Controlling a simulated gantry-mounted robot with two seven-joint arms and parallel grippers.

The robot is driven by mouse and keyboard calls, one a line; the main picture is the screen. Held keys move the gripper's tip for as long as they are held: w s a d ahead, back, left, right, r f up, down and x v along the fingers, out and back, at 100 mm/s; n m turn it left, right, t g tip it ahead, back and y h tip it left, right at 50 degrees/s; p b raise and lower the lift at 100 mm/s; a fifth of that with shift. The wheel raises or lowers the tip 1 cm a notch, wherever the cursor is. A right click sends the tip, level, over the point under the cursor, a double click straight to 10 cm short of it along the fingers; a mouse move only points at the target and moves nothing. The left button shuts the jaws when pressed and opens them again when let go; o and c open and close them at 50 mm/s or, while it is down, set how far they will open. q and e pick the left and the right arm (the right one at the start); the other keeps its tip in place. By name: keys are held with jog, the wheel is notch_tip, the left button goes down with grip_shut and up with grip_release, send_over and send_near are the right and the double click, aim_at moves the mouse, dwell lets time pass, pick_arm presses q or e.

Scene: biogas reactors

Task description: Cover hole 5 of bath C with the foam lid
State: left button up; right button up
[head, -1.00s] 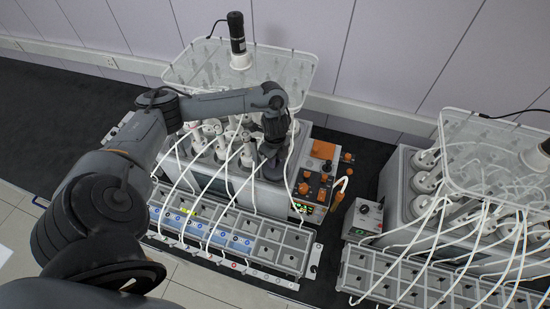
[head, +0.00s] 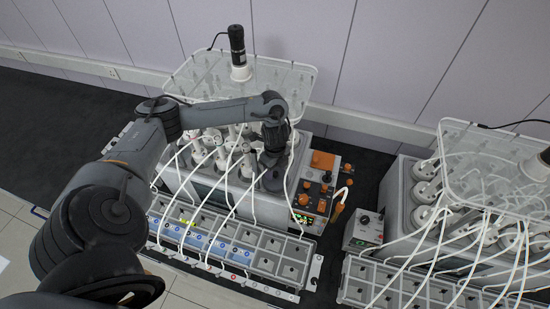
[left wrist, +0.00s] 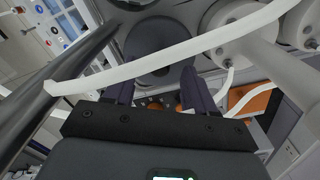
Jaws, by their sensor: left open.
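A dark round disc, which looks like the foam lid (head: 271,182), lies at the front right corner of the bath's top (head: 243,195). My left gripper (head: 273,160) points down right over it. In the left wrist view the lid (left wrist: 160,52) is just beyond the fingertips, and my left gripper (left wrist: 157,80) has its two fingers spread apart. I cannot tell whether the fingers touch the lid. The hole under it is hidden, and I cannot read bath letters or hole numbers. My right gripper is not in view.
A white tube (left wrist: 165,62) crosses close in front of the left wrist camera. White bottles (head: 222,150) and looping tubes crowd the bath beneath a clear rack (head: 205,80). An orange-knobbed control panel (head: 318,190) stands right of the gripper. A second bath (head: 395,190) stands further right.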

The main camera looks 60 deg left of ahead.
pick_arm(q)
notch_tip(320, 180, up, 10)
dwell(0.8)
jog(key=shift+f, duration=0.1)
dwell(0.6)
